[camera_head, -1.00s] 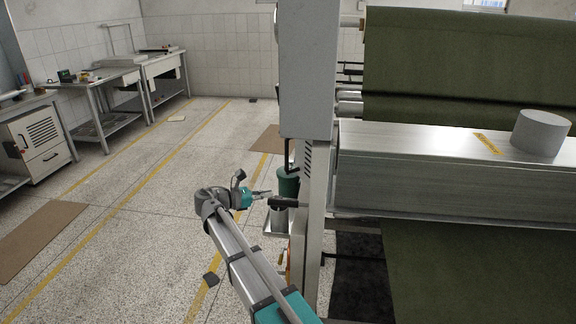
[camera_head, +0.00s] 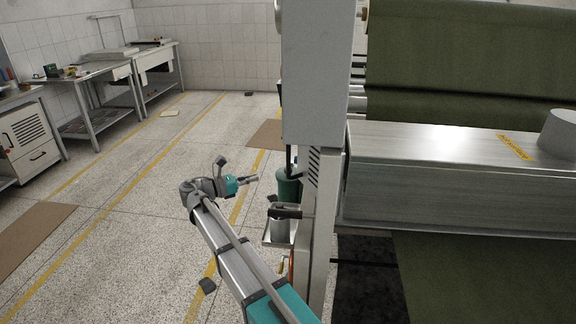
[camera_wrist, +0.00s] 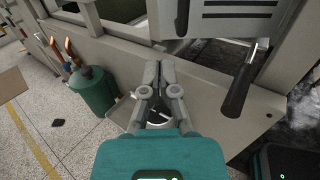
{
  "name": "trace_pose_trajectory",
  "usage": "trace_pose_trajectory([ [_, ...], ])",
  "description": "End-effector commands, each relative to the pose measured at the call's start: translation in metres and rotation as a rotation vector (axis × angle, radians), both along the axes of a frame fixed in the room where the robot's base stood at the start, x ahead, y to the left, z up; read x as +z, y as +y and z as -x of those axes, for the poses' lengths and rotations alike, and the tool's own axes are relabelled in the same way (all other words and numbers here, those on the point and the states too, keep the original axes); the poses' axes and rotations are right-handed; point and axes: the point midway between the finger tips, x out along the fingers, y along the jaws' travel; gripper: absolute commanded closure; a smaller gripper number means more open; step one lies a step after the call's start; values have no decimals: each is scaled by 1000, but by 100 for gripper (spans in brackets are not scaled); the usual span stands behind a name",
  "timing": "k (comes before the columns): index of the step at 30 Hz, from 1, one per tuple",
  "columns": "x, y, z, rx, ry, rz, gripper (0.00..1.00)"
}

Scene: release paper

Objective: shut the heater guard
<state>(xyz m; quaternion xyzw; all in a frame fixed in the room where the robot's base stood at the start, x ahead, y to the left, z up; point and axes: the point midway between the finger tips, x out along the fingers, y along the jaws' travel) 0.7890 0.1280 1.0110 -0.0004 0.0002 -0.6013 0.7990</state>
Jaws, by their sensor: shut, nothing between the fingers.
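A slotted grey panel (camera_head: 314,165) is on the near end of the machine; it shows larger at the top of the wrist view (camera_wrist: 232,24). A dark lever-like handle (camera_head: 287,212) sticks out at the machine's end, and a dark handle (camera_wrist: 240,88) hangs right of my fingers in the wrist view. A long silver cover (camera_head: 430,150) with a yellow label lies across the machine. I cannot tell for sure which part is the heater guard. My gripper (camera_head: 256,180) is shut and empty, left of the handle and apart from it; its fingertips show in the wrist view (camera_wrist: 159,66).
A green canister (camera_head: 288,188) and a metal tray (camera_head: 273,240) stand by the machine's end, close to my gripper. A grey upright housing (camera_head: 318,70) rises above them. A grey cylinder (camera_head: 560,134) sits on the silver cover.

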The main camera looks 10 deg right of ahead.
Motion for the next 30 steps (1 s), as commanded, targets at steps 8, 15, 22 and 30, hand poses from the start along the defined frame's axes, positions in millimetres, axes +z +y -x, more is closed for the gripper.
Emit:
trace_pose_trajectory([
  [8,0,1,0,2,0,0,100],
  [15,0,-1,0,3,0,0,100],
  [22,0,-18,-5,3,0,0,100],
  [30,0,-53,-15,2,0,0,100],
])
